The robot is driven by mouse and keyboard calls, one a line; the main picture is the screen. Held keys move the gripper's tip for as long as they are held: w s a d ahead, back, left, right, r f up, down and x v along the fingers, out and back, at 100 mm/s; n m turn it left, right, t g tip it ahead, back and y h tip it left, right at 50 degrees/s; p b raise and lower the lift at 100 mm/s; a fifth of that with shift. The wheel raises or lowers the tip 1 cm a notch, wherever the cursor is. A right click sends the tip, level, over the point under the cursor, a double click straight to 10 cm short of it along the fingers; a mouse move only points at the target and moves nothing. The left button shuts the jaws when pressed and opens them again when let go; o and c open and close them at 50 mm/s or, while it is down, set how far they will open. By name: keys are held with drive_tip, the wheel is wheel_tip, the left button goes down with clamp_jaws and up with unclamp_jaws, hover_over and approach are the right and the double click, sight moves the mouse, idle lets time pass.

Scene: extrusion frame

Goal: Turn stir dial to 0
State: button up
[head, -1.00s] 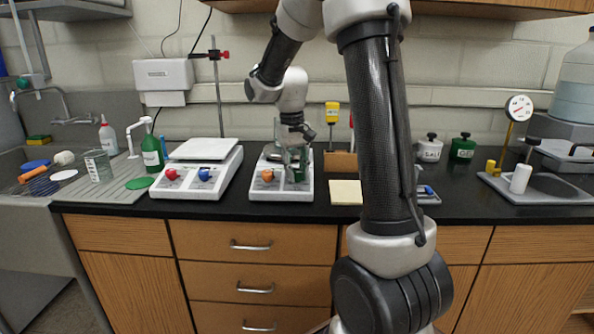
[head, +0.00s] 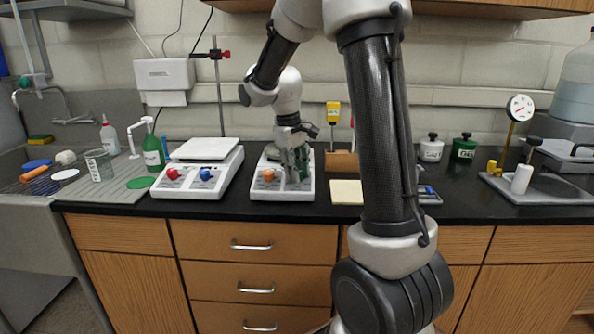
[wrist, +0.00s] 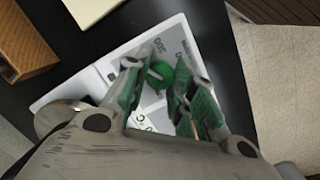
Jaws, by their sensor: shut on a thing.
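The hotplate-like device (head: 257,193) stands on the black bench, with an orange dial (head: 269,175) on the left of its front face. A round green dial (wrist: 160,74) shows in the wrist view, on a grey panel with printed numbers. My gripper (wrist: 163,82) has its green-padded fingers on both sides of this dial and is shut on it. In the head view my gripper (head: 297,175) points down at the right part of the device front and hides the dial. I cannot read the dial's setting.
A second white device (head: 194,190) with red and blue dials stands close on the left. A yellow pad (head: 347,192) lies to the right, with a wooden block (head: 341,161) behind it. A metal stand rod (head: 218,90) rises behind the devices.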

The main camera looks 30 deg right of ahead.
drive_tip(key=o, duration=1)
drive_tip(key=shift+r, duration=0.1)
drive_tip(key=r, duration=0.4)
drive_tip(key=a+r, duration=0.1)
drive_tip(key=r, duration=0.2)
drive_tip(key=a+r, duration=0.1)
drive_tip(key=r, duration=0.3)
drive_tip(key=shift+w+r, duration=0.2)
drive_tip(key=shift+r, duration=0.15)
